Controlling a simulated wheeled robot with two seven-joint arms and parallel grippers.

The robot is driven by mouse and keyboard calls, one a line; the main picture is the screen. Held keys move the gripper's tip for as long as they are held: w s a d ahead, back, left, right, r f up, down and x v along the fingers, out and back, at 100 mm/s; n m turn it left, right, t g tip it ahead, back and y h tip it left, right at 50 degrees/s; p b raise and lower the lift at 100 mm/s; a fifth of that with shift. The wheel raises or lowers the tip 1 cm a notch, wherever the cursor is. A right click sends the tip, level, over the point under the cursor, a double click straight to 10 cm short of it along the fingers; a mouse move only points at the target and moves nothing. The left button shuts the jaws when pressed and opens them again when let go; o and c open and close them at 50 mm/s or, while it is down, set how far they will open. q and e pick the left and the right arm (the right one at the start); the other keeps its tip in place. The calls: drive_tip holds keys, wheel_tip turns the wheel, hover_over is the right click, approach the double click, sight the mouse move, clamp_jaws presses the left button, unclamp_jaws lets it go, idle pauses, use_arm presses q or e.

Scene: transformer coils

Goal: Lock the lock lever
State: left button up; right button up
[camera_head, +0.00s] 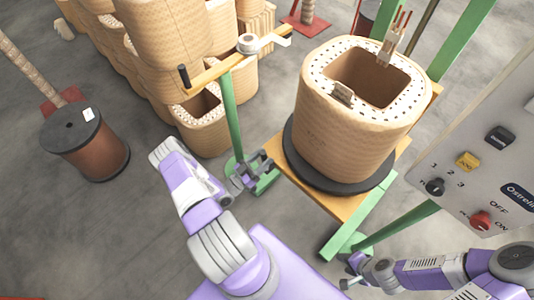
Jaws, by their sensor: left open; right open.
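A green post (229,105) carries a tan crossbar (212,72) with a round grey hub and pale lever (262,42) on top. An upright dark handle (183,76) stands at the bar's left end. I cannot tell for sure which of these is the lock lever. My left gripper (258,163) is open and empty, low beside the post's foot and well below the crossbar. My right gripper (346,284) is open near the bottom right, below the control panel and far from the post. It is small in view, and nothing shows in it.
A large tan coil (345,130) stands on a dark round plate and wooden platform, right of the post. Stacked coils (165,45) stand behind. A copper spool (85,142) is at left. A control panel (490,165) borders the right. Grey floor is free at left.

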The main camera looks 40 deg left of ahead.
use_arm(q)
drive_tip(key=v, duration=0.5)
drive_tip(key=shift+d, duration=0.1)
idle(0.4)
